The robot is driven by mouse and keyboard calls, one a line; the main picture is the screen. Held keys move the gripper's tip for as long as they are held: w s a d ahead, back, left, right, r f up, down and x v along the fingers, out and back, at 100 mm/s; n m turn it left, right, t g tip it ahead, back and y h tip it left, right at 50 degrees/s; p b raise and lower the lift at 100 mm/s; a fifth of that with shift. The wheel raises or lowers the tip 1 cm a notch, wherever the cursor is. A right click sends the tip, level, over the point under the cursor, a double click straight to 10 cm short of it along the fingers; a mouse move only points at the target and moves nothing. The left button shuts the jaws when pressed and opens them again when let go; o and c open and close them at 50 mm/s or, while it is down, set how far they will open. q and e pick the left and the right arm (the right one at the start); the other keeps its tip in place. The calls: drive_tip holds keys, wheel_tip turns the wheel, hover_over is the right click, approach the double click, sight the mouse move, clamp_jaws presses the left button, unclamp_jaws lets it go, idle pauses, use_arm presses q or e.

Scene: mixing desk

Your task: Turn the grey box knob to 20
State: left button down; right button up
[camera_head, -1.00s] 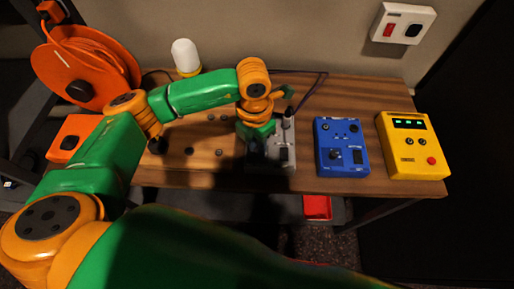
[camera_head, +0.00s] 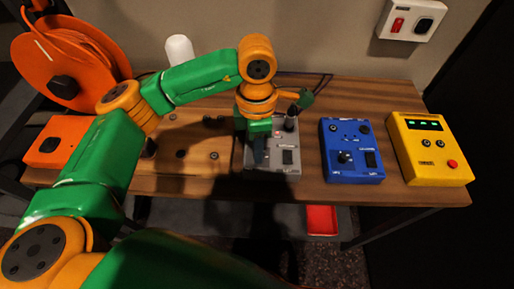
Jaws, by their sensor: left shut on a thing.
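The grey box (camera_head: 287,158) stands on the wooden desk, left of the blue box. It has a dark switch and a dark upright stick at its right side. My left arm comes in from the left and reaches down over the box. My right gripper is not in view.
The blue box (camera_head: 351,151) and the yellow box (camera_head: 430,148) stand to the right. An orange cable reel (camera_head: 68,62) and an orange box (camera_head: 58,143) are at the left. A white lamp (camera_head: 179,51) stands behind my arm. A red tray (camera_head: 322,220) is below the desk.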

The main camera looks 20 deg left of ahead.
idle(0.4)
use_arm(q)
drive_tip(key=c, duration=0.7)
unclamp_jaws()
drive_tip(key=r, duration=0.7)
drive_tip(key=shift+w+r+b, duration=0.1)
drive_tip(key=shift+w+b, duration=0.1)
drive_tip(key=shift+b, duration=0.2)
